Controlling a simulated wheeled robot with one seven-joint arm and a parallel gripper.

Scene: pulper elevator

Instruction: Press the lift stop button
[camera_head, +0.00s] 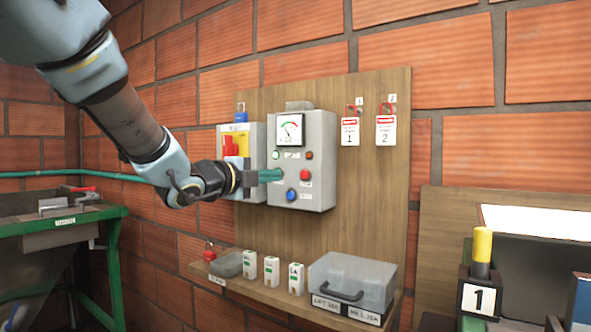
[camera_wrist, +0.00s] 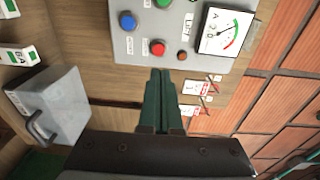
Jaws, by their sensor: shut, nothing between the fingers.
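A grey control box (camera_head: 322,160) hangs on a wooden board on the brick wall. The red button (camera_head: 305,175) is on its front, above and right of the blue button (camera_head: 292,195); labels are too small to read. My gripper (camera_head: 280,174) is shut and empty, its green fingers pointing at the box front just left of the red button. In the wrist view, the red button (camera_wrist: 157,47) is straight ahead of my fingertips (camera_wrist: 159,70). The blue button (camera_wrist: 127,20) lies to its left. I cannot tell whether the fingertips touch the box.
A box with a red and yellow switch (camera_head: 235,146) is left of the control box. Two red-and-white tags (camera_head: 386,130) hang right. A shelf (camera_head: 275,295) below holds small white boxes and a clear bin (camera_head: 352,280). A green bench (camera_head: 60,235) stands left.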

